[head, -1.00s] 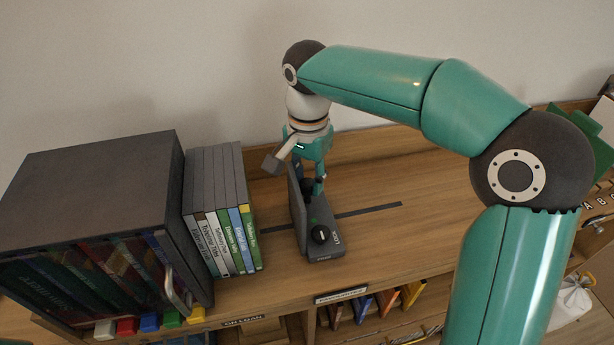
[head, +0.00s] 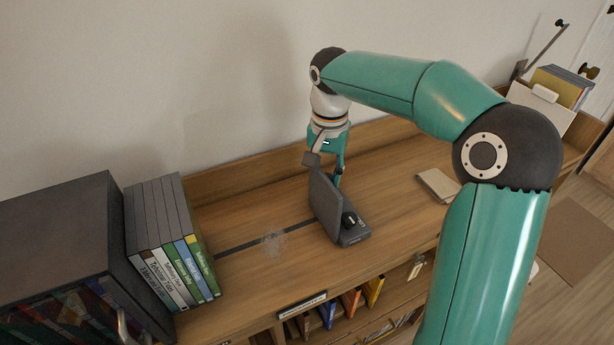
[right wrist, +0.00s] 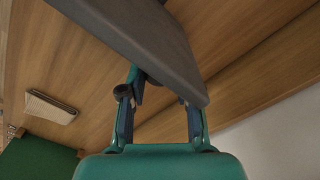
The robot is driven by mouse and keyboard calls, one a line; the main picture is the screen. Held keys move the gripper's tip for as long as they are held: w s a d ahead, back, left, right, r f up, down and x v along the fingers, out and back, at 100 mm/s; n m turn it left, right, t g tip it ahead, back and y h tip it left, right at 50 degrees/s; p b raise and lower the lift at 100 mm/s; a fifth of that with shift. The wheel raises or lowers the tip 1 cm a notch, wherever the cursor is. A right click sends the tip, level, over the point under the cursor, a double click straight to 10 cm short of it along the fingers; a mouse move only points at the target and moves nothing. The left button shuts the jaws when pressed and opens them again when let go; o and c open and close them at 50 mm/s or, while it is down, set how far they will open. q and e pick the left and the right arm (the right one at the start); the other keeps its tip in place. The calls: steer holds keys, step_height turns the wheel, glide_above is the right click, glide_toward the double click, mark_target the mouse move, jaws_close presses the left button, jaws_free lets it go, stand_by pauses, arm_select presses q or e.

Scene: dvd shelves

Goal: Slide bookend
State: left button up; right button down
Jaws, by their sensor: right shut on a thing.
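The bookend (head: 325,208) is dark grey, with an upright plate and a low base with a black knob (head: 350,220). It stands on the wooden shelf top over the right part of a dark slot (head: 245,242). My right gripper (head: 326,167) reaches down from above and is shut on the upper edge of the plate. In the right wrist view, the plate (right wrist: 150,40) passes between my fingers (right wrist: 161,92). The row of DVD cases (head: 160,230) stands upright at the left, with a wide gap to the bookend. My left gripper is not in view.
A dark cabinet (head: 70,225) stands left of the cases. A greyish patch (head: 273,242) lies by the slot in the clear gap. A tan flat item (head: 438,185) lies right of the bookend. A white box of folders (head: 543,105) is at the far right.

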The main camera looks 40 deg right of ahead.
steer(key=shift+d, duration=0.1)
steer(key=c, duration=0.8)
jaws_free()
steer(key=shift+w, duration=0.15)
step_height(320, 180, up, 12)
steer(key=shift+f, duration=0.1)
steer(key=shift+w, duration=0.1)
